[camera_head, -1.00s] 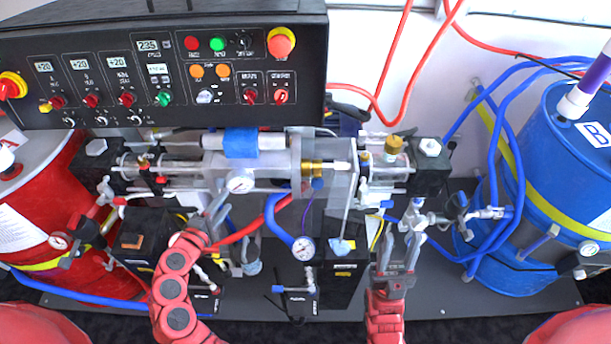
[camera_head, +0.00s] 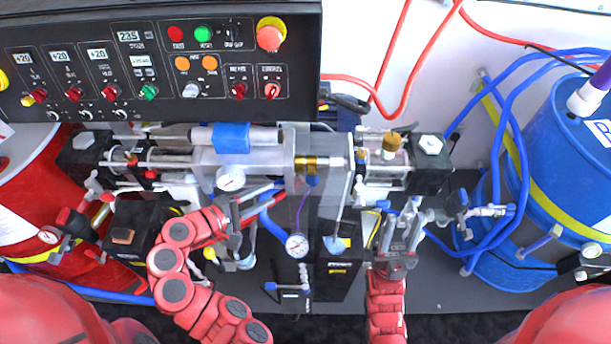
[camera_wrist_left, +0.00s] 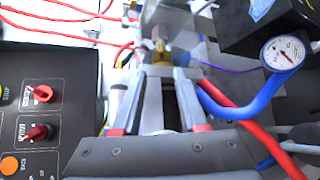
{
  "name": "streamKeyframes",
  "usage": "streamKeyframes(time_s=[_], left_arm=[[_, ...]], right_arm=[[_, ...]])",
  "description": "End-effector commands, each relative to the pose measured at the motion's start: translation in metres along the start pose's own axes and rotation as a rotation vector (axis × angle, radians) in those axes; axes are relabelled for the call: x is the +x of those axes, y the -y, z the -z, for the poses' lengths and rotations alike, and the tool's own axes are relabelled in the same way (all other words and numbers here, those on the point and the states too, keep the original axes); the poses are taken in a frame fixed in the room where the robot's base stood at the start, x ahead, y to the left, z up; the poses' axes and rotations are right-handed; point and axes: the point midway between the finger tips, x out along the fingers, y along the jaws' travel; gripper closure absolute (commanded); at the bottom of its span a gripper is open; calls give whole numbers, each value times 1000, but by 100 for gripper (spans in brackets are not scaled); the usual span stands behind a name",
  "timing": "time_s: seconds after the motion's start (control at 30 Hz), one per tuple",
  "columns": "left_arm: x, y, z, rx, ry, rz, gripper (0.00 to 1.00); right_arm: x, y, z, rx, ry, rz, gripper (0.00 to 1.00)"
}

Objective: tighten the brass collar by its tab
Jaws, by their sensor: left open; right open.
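The brass collar (camera_head: 307,162) sits on the horizontal clear and metal cylinder assembly in the middle of the head view. In the left wrist view brass (camera_wrist_left: 160,48) shows just ahead of my fingers; I cannot make out its tab clearly. My left gripper (camera_head: 260,202) is open and empty, below and left of the collar, pointing up and right toward it. Its two fingers (camera_wrist_left: 162,88) stand apart in the wrist view, with the brass beyond the gap. My right gripper (camera_head: 402,228) is open and empty, pointing up, to the right of and below the collar.
A control panel (camera_head: 150,65) overhangs the upper left. A second brass fitting (camera_head: 393,139) sits to the right. A red drum (camera_head: 40,190) and a blue drum (camera_head: 545,190) stand at the sides.

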Motion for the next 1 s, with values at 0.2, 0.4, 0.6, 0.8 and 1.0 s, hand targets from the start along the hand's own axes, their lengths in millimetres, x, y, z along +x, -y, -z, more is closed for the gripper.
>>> streamKeyframes(time_s=[0.2,0.4,0.6,0.8,1.0], left_arm=[[38,-3,-4,-1,13,5,57],[81,-2,-3,-1,6,6,57],[115,-2,-2,-1,4,2,57],[133,1,-1,-3,2,2,57],[137,1,0,-2,-1,2,57]], right_arm=[[1,0,0,0,0,0,56],[15,-1,3,0,0,0,56],[24,-1,4,0,0,0,56],[28,-1,5,0,0,0,56],[28,-1,5,0,0,0,56]])
